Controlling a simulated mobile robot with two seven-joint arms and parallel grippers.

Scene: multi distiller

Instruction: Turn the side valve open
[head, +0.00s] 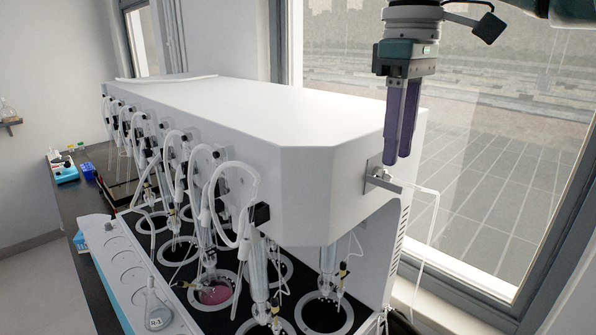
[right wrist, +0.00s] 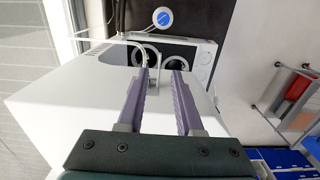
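The side valve (head: 383,180) is a small metal fitting with a flat lever on the end face of the white distiller (head: 235,105). A clear tube runs from it to the right. My right gripper (head: 397,160) points down from above, with its purple fingers just over the valve in the head view. In the right wrist view the fingers (right wrist: 160,74) stand apart with a gap, and part of the valve (right wrist: 153,97) shows between them. I see nothing gripped; contact with the valve cannot be told. My left gripper is not in view.
Several glass flasks and tubes line the distiller's front, one holding pink liquid (head: 215,292). A loose flask (head: 158,312) stands on the white front ledge. A window (head: 470,130) is behind the right arm. The space right of the valve is mostly clear except for the tube.

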